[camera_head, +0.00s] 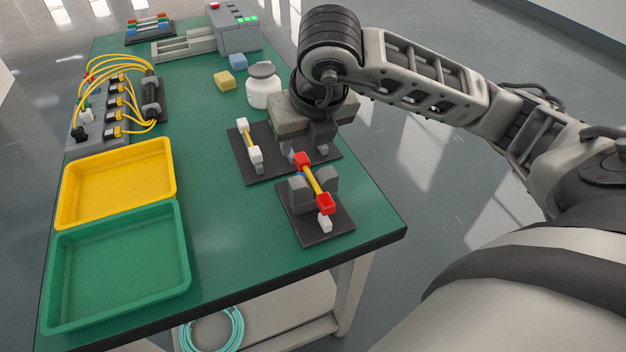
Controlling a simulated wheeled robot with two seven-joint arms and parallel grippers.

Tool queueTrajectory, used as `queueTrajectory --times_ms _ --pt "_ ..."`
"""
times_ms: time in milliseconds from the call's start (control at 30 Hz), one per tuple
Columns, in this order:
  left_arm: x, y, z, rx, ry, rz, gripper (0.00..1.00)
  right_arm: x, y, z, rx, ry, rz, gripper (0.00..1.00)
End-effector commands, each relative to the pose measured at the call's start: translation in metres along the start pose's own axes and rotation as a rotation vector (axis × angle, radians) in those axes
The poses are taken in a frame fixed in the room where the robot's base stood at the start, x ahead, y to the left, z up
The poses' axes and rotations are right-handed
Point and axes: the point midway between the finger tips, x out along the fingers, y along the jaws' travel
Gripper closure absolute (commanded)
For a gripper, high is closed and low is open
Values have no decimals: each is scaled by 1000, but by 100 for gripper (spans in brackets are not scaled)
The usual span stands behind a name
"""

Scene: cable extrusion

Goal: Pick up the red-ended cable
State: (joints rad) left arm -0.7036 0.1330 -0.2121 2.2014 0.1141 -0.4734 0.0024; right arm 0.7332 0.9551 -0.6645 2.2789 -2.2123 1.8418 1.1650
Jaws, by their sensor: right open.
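The red-ended cable (314,182) is a short yellow cable with a red block at each end. It rests across grey supports on a small black base (318,232) near the table's right edge. My right gripper (303,144) is open, just behind the cable's far red end in the picture, over the neighbouring black base. The gap between its fingers and the cable is hard to judge. My left gripper is not in view.
A white-ended cable (249,140) sits on another black base to the left. A white jar (263,88) stands behind. Yellow (172,170) and green (184,245) trays lie at left, and a cabled device (88,135) stands beyond. The table's centre is clear.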

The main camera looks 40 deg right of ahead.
Motion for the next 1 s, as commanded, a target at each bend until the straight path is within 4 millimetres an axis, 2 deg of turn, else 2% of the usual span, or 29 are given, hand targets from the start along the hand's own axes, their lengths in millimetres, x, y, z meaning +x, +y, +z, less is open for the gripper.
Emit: queueTrajectory --times_ms 133,400,700,867,1000 --pt "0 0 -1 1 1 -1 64 12 -2 -2 0 4 -3 55" --pt "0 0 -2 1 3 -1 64 50 -3 -3 0 3 -2 55" --pt "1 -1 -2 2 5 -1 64 54 -3 -3 0 1 0 55" --pt "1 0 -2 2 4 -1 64 54 -3 -3 0 1 0 99" --pt "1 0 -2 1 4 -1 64 53 -3 -3 0 0 0 100"
